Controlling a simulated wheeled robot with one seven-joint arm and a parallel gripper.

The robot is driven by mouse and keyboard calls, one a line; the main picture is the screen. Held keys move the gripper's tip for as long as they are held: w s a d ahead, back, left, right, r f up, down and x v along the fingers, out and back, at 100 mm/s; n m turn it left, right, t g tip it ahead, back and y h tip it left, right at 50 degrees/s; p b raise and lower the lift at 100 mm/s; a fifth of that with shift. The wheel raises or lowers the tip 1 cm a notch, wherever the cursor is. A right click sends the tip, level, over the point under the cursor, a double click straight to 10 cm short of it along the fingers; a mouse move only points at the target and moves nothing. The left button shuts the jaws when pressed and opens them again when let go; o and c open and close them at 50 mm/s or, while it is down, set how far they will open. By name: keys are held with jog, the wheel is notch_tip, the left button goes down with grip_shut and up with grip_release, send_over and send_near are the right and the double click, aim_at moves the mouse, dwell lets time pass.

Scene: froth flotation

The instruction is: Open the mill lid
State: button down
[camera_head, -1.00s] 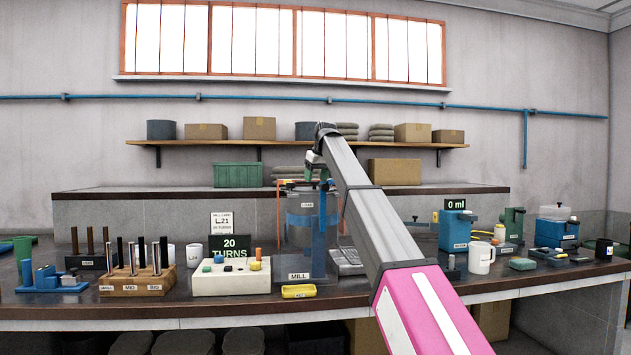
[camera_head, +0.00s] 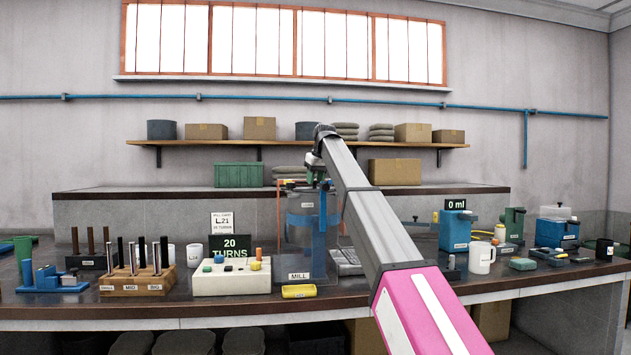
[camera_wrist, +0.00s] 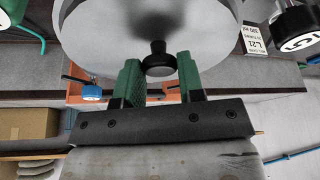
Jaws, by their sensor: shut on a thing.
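The mill (camera_head: 299,277) stands on the bench in the middle, with a grey drum (camera_head: 299,229), a blue frame and clear panels. In the wrist view the round grey lid (camera_wrist: 95,35) fills the top of the picture, with a black knob (camera_wrist: 158,48) at its middle. My gripper (camera_wrist: 159,75) has its green fingers on both sides of the knob and is shut on it. In the head view my gripper (camera_head: 318,181) is at the top of the mill, pointing down. The lid's seat on the drum cannot be made out.
A white button box (camera_head: 230,282) and a 20 TURNS display (camera_head: 229,246) stand left of the mill. A yellow tray (camera_head: 299,292) lies in front. A white mug (camera_head: 481,257) and blue machines stand to the right. A shelf (camera_head: 290,143) with boxes runs behind.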

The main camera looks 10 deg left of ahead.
jog(key=w+r, duration=0.1)
jog(key=r, duration=0.1)
jog(key=w+r, duration=0.1)
jog(key=w+a+r, duration=0.1)
jog(key=r, duration=0.1)
jog(key=shift+w+r, duration=0.25)
jog(key=shift+r, duration=0.05)
jog(key=w+a+r+g, duration=0.1)
jog(key=w+r, duration=0.3)
jog(key=w, duration=0.4)
jog(key=shift+w+a, duration=0.2)
jog(key=shift+a, duration=0.5)
jog(key=shift+r, duration=0.1)
jog(key=shift+h, duration=0.3)
jog(key=c, duration=0.7)
grip_release()
jog(key=shift+c, duration=0.2)
